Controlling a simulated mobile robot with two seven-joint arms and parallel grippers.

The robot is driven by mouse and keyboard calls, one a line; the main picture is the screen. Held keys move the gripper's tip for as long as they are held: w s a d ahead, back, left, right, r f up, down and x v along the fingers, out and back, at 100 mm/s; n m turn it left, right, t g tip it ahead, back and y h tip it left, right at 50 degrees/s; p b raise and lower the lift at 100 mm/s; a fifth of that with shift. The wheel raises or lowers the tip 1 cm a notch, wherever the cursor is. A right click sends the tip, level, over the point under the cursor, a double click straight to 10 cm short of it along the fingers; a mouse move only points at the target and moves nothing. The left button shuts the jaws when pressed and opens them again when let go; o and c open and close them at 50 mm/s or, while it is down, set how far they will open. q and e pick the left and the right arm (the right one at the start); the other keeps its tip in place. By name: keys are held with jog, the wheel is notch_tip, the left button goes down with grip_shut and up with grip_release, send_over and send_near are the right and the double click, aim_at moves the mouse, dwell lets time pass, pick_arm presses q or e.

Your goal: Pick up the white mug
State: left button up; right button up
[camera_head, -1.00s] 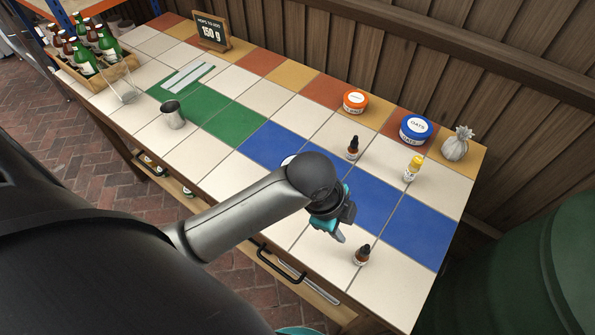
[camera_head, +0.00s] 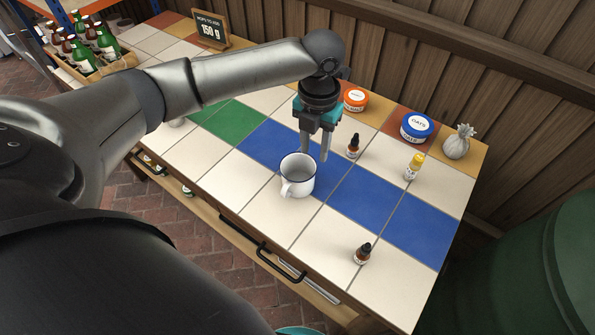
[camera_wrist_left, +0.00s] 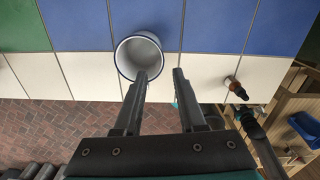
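The white mug (camera_head: 297,176) with a dark rim stands upright on the table, over blue and white tiles, its handle toward the front. In the left wrist view the mug (camera_wrist_left: 140,54) is seen from above, empty, close to the left fingertip. My left gripper (camera_head: 315,156) points down just behind the mug in the head view. Whether a finger touches the mug cannot be told.
Dropper bottles stand behind the mug (camera_head: 353,146) and to its front right (camera_head: 362,253). The blue tiles (camera_head: 390,214) at right are clear.

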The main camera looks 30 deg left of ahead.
pick_arm(q)
jog(key=b, duration=0.2)
send_over(311, 191)
jog(key=f, duration=0.8)
jog(key=shift+w+a, duration=0.1)
jog(key=shift+w, duration=0.3)
jog(key=f, duration=0.3)
jog(key=f+b, duration=0.1)
jog(key=f, duration=0.1)
jog(key=shift+s, duration=0.25)
grip_shut()
